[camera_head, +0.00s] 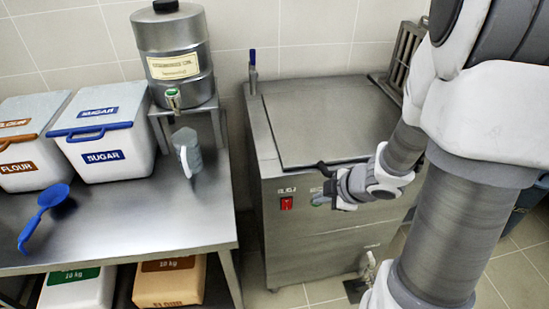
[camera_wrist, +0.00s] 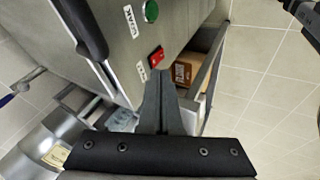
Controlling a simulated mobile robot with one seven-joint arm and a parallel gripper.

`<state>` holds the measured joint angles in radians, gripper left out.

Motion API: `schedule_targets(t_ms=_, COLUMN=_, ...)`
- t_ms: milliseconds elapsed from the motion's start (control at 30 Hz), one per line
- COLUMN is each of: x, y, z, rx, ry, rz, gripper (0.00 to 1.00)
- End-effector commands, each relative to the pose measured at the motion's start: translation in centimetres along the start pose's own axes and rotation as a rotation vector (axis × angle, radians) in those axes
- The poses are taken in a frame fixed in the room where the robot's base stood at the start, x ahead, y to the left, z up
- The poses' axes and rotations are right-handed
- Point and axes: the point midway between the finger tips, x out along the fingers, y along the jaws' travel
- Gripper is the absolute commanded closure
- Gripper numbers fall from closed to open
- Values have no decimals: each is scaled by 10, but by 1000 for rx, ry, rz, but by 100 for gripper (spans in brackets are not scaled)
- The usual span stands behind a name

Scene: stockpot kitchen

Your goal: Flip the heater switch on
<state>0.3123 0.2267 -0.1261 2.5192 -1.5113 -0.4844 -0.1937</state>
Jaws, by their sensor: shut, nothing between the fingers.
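The red rocker switch (camera_head: 286,203) sits on the front panel of the steel stockpot unit (camera_head: 330,236), below a small white label. It also shows in the wrist view (camera_wrist: 156,57), just beyond my fingertips. My gripper (camera_wrist: 161,76) is shut and empty, its tips pointing at the panel close to the switch. I cannot tell whether they touch it. In the head view my gripper is to the right of the switch, in front of the panel. A green round control (camera_wrist: 150,11) is beside the switch. Which way the rocker is tipped is too small to tell.
A dark handle (camera_wrist: 82,28) on the unit's lid edge juts out near my gripper. A steel table (camera_head: 150,215) stands to the left with sugar and flour bins, a blue scoop (camera_head: 44,212), a jug (camera_head: 187,150) and a steel dispenser (camera_head: 172,60). A tap (camera_head: 369,264) is low on the unit.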

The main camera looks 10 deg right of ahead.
Motion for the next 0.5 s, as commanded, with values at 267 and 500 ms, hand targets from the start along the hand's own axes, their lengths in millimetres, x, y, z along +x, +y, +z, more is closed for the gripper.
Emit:
schedule_targets(t_ms=267, x=19, y=-34, z=-4, rx=-53, ry=101, rz=-90, gripper=100)
schedule_targets(t_ms=500, x=19, y=-34, z=-4, rx=-55, ry=103, rz=-91, gripper=100)
